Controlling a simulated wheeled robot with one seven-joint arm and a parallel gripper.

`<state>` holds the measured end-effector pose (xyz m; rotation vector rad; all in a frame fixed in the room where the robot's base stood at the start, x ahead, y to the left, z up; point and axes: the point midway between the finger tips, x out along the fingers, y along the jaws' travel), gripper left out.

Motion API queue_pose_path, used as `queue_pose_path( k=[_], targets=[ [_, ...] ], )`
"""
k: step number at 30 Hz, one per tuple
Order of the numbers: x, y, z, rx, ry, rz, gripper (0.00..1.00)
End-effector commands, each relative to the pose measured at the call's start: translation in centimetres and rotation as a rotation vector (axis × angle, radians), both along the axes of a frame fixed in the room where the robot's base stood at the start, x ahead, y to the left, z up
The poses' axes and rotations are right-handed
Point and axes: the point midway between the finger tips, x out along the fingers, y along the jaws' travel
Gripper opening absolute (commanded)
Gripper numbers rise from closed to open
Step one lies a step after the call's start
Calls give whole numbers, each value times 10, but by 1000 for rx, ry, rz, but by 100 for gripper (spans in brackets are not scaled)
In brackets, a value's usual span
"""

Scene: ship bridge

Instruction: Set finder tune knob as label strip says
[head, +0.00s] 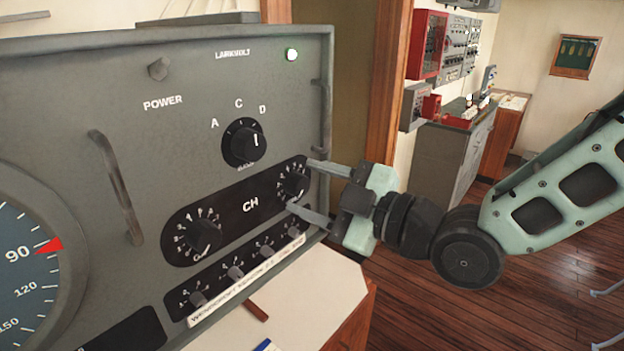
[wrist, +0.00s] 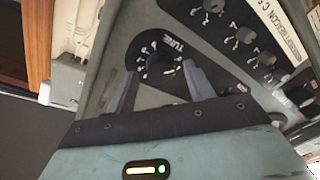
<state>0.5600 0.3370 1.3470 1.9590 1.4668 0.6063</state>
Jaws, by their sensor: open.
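The tune knob (wrist: 160,66) is black with white marks around it, and "TUNE" is printed beside it in the wrist view. In the head view this knob (head: 291,187) is at the right end of the dark "CH" plate. My gripper (head: 304,186) is open, with one finger above and one below the knob; contact cannot be told. In the wrist view my gripper (wrist: 160,80) has a finger on each side of it. The white label strip (head: 246,282) runs along the panel's lower edge. It reads roughly "Wendecroft Beacon C", with the rest too small to read.
A selector knob (head: 244,143) marked A, C, D sits above, and another knob (head: 203,237) sits left on the plate. Several small knobs (head: 235,272) line the row below. A handle (head: 117,187) juts out at left. Open floor lies right.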

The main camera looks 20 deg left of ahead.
Motion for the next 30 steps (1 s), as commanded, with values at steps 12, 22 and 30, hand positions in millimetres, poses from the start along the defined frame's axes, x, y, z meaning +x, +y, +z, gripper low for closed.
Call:
queue_pose_path(
  k=[12,22,30],
  targets=[
    [1,5,-1,-1,0,0,39],
    [1,5,-1,0,6,0,9],
    [2,4,-3,34,87,-1,9]
  ],
)
